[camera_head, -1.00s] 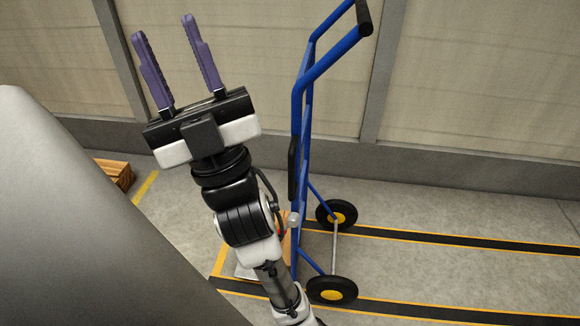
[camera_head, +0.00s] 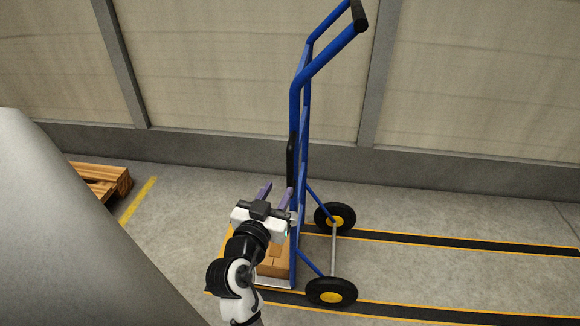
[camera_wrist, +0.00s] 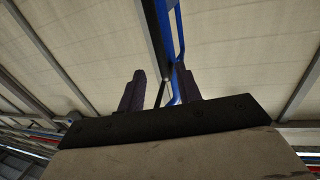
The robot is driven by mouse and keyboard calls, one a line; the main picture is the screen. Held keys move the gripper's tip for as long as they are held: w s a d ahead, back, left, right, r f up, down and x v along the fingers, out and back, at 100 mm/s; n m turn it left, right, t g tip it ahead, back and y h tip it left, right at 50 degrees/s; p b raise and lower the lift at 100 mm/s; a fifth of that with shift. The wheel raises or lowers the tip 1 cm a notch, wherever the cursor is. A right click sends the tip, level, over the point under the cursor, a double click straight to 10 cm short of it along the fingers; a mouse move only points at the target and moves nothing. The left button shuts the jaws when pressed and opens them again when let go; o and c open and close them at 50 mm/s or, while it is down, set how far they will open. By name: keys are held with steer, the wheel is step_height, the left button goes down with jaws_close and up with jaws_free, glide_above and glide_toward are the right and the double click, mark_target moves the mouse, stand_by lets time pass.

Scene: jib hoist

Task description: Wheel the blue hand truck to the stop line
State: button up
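The blue hand truck (camera_head: 304,140) stands upright near the middle of the head view, its two black wheels with yellow hubs on the floor. A brown box (camera_head: 273,262) sits low at its left side, partly hidden by my arm. A black grip (camera_head: 292,162) runs vertically along its frame. My gripper (camera_head: 276,194) is open, its purple fingers pointing up, just left of the frame below the grip. In the wrist view, the blue frame (camera_wrist: 178,50) shows beyond and between the open fingers (camera_wrist: 160,92). No contact is visible. I cannot tell which floor marking is the stop line.
Two dark, yellow-edged strips (camera_head: 450,243) run along the floor to the right, with clear floor between them. A wooden pallet (camera_head: 105,180) lies at left beside a short yellow line (camera_head: 138,201). A panelled wall (camera_head: 240,70) stands behind.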

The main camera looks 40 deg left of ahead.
mark_target(288, 171)
steer(key=p+x, duration=0.1)
steer(key=x, duration=0.8)
steer(key=shift+w, duration=0.1)
jaws_close()
steer(key=shift+a+f, duration=0.1)
